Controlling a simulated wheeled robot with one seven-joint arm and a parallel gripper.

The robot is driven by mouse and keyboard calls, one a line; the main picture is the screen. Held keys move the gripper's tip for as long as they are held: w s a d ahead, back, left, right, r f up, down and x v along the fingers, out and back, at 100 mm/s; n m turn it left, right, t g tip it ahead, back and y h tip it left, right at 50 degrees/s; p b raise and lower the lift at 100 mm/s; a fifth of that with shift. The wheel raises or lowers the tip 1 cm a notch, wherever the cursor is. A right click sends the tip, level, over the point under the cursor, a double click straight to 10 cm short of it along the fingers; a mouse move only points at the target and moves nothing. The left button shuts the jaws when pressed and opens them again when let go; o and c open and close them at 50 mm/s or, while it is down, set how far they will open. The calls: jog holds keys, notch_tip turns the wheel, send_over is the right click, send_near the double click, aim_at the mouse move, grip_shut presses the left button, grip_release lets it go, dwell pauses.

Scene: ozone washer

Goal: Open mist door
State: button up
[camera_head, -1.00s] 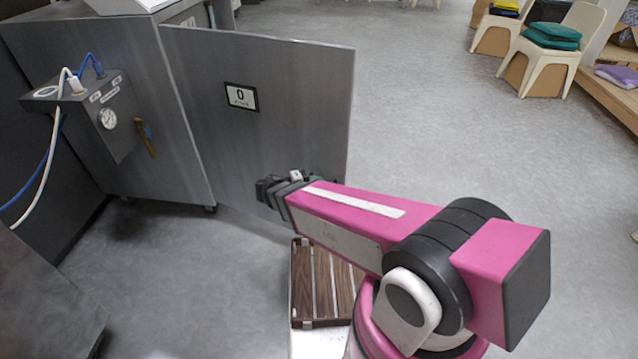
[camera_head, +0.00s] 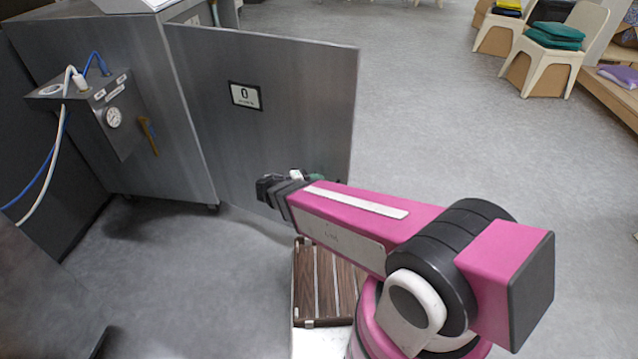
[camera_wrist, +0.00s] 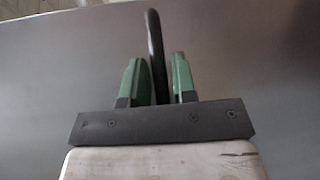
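The mist door (camera_head: 290,130) is a flat grey metal panel with a small label reading 0. It stands swung out from the grey cabinet (camera_head: 165,110), wide open. My gripper is low at the door's right part in the head view, mostly hidden by my pink arm. In the wrist view my gripper (camera_wrist: 158,65) has two green fingers, one on each side of a dark upright bar handle (camera_wrist: 155,40) on the door face. The handle is close to the left finger, and a narrow gap shows beside the right finger.
A control box (camera_head: 112,112) with a gauge and blue and white hoses is on the cabinet's left side. A brown slatted platform (camera_head: 318,285) is beneath my arm. Chairs with cushions (camera_head: 553,38) stand far right. The floor behind the door is clear.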

jog(key=v, duration=1)
jog(key=shift+a, duration=0.1)
